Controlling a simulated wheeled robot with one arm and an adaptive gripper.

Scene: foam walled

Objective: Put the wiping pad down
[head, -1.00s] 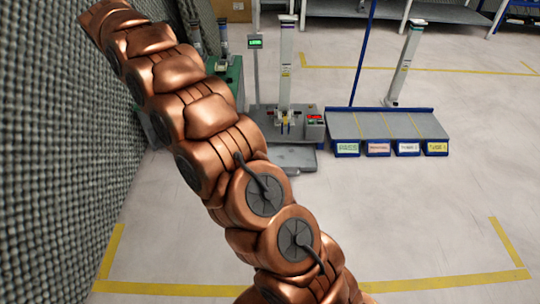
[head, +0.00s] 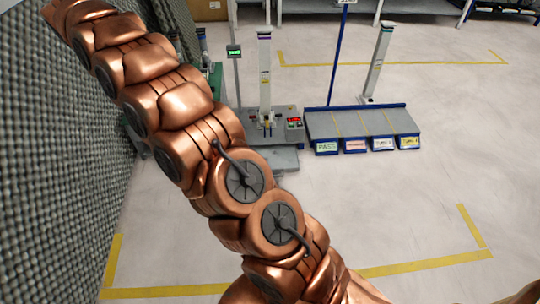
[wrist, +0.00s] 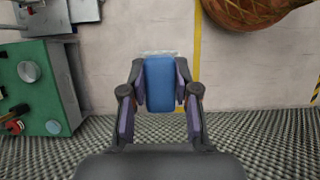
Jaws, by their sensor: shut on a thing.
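The wiping pad (wrist: 159,84) is a blue block with a pale strip along its far edge, in the middle of the wrist view. My gripper (wrist: 160,88) is shut on it, with one dark finger on each side. The floor shows beyond the pad, and I cannot tell how high above it the pad is held. In the head view my copper arm runs across the left half, and neither the gripper nor the pad can be made out there.
A grey foam wall (head: 60,190) stands close on the left. A green bench (wrist: 40,85) is at the left of the wrist view. A test stand (head: 265,80) and a grey sorting table (head: 340,124) with labelled bins stand ahead. The floor (head: 400,200) at right is clear.

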